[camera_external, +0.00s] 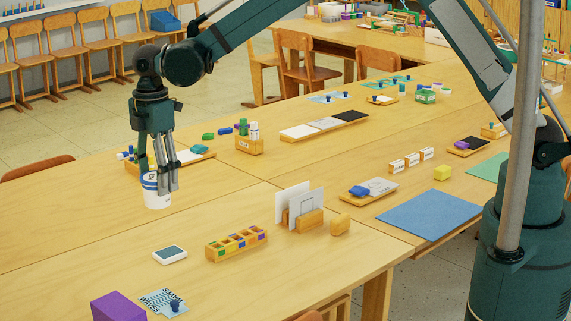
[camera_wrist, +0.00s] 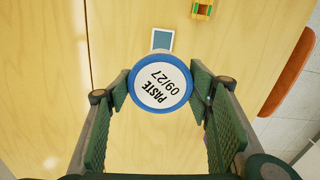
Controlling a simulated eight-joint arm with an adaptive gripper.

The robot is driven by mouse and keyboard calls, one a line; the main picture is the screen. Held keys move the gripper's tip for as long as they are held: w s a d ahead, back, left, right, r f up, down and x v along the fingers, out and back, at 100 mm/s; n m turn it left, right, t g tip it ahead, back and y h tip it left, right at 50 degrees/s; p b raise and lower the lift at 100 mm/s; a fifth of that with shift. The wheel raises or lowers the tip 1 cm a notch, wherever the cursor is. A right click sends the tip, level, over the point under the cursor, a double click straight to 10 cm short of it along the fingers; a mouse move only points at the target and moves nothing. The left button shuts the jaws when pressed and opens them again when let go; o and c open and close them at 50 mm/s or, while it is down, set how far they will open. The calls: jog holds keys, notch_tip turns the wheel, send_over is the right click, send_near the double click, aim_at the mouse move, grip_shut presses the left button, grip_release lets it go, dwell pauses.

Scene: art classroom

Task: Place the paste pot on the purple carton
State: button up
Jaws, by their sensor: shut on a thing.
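The paste pot (camera_external: 156,193) is a white tub with a blue band near its top. In the wrist view its round white lid (camera_wrist: 160,84) has a blue rim and reads "PASTE 09/27". My gripper (camera_external: 161,186) points down and is shut on the pot, with a finger on each side of it in the wrist view (camera_wrist: 162,92). The pot is upright; whether its base touches the table I cannot tell. The purple carton (camera_external: 118,308) stands at the front left of the external view, partly cut off by the bottom edge.
A wooden box of coloured blocks (camera_external: 236,243) and a card holder (camera_external: 303,219) stand to the right. The table left of the tablet is clear.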

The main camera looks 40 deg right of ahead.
jog(key=s+a+r+n+p, duration=0.35)
jog(key=s+a, duration=0.95)
jog(key=a, duration=0.5)
notch_tip(320, 180, up, 2)
jog(key=r+n+p, duration=0.1)
jog(key=n, duration=0.3)
send_over(117, 306)
jog(key=shift+f, duration=0.25)
notch_tip(117, 306, down, 6)
jog(key=shift+f+p, duration=0.15)
jog(key=shift+p, duration=0.15)
jog(key=shift+f, duration=0.1)
jog(key=shift+f, duration=1.75)
jog(key=shift+f, duration=0.15)
